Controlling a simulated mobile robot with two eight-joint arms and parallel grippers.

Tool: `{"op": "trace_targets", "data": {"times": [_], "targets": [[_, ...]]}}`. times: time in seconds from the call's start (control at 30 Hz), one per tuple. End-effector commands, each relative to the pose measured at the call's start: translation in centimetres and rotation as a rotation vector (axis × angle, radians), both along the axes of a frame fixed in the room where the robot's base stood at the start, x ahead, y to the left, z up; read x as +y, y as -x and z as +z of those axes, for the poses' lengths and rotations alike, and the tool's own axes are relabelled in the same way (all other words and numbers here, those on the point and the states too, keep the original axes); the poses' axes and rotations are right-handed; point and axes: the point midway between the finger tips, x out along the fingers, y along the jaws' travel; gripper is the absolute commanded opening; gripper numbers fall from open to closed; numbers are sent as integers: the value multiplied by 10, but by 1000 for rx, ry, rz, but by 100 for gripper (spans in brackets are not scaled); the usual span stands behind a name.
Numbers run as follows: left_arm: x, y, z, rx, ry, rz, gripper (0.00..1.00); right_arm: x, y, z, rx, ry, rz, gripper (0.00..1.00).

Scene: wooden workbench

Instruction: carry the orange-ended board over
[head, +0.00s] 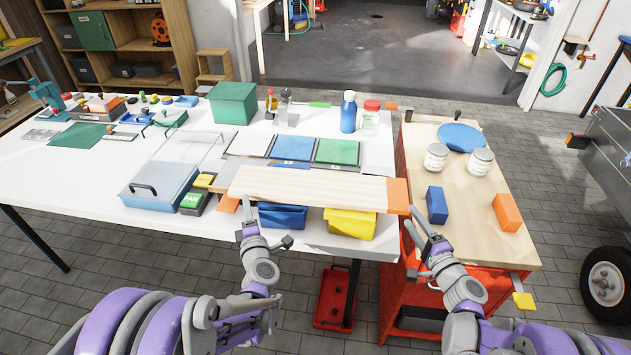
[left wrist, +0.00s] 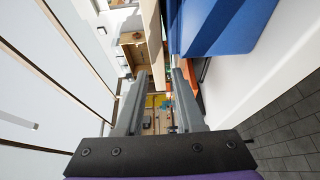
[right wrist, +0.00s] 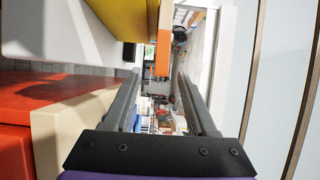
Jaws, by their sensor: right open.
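The orange-ended board (head: 310,186) lies flat, long side left to right, above the blue bin (head: 282,216) and yellow bin (head: 349,223) at the table's front. Its orange end (head: 398,196) is on the right. My left gripper (head: 247,212) is at the board's front edge near its left end. In the left wrist view its fingers (left wrist: 160,75) are apart, with the board's pale edge (left wrist: 152,35) ahead. My right gripper (head: 414,214) is open beside the orange end; in the right wrist view the orange end (right wrist: 163,50) shows ahead between the fingers (right wrist: 158,75).
A red cart with a wooden top (head: 462,215) stands right of the white table (head: 60,185), holding two jars, a blue plate (head: 461,137), a blue block (head: 437,205) and an orange block (head: 507,212). Coloured panels (head: 292,148) lie behind the board. A green box (head: 233,103) stands further back.

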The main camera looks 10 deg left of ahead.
Motion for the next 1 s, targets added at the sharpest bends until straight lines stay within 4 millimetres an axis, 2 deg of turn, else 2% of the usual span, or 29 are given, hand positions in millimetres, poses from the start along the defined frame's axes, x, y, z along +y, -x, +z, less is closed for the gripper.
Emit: {"op": "trace_targets", "data": {"times": [0.23,0.37,0.8,1.0], "targets": [[0,0,0,0,-1,-1,38,0,0,0,0,0,0,57],[3,-7,0,0,-1,-1,38,4,-7,0,0,0,2,57],[32,-75,0,1,-2,0,38,33,-75,0,1,0,2,57],[40,-95,0,2,-1,-2,38,41,-94,0,1,0,2,57]]}}
